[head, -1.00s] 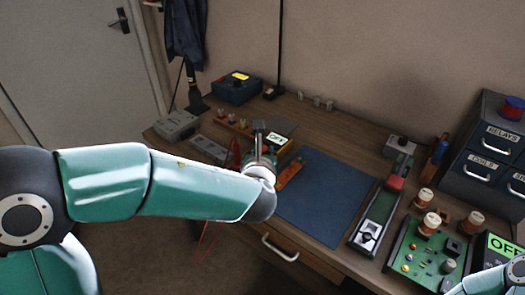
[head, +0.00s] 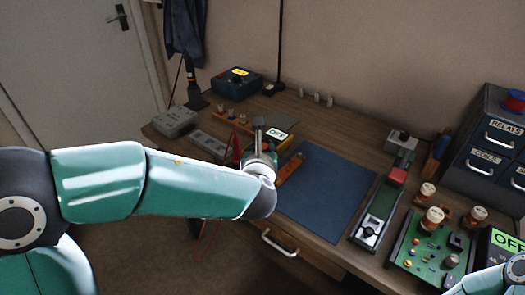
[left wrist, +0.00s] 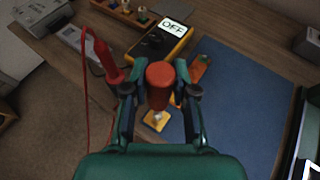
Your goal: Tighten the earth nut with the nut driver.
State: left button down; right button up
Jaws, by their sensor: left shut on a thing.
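In the left wrist view, my left gripper (left wrist: 159,92) is shut on the red-orange handle of the nut driver (left wrist: 160,76). Below the handle is a small yellow plate (left wrist: 163,124) with a pale metal piece on it, which may be the earth nut. I cannot tell whether the driver's tip touches it. In the head view, my left forearm and wrist mostly hide the gripper and the driver. My right gripper is out of view; only part of my right arm shows at the lower right corner.
A yellow meter reading OFF (left wrist: 168,34) stands just beyond the gripper. A red probe (left wrist: 104,58) with its lead is to the left. A green circuit board (head: 418,252) is at the right.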

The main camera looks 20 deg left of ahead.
pick_arm(q)
jog(key=shift+f+b, duration=0.6)
jog(key=shift+b, duration=0.3)
dwell(0.9)
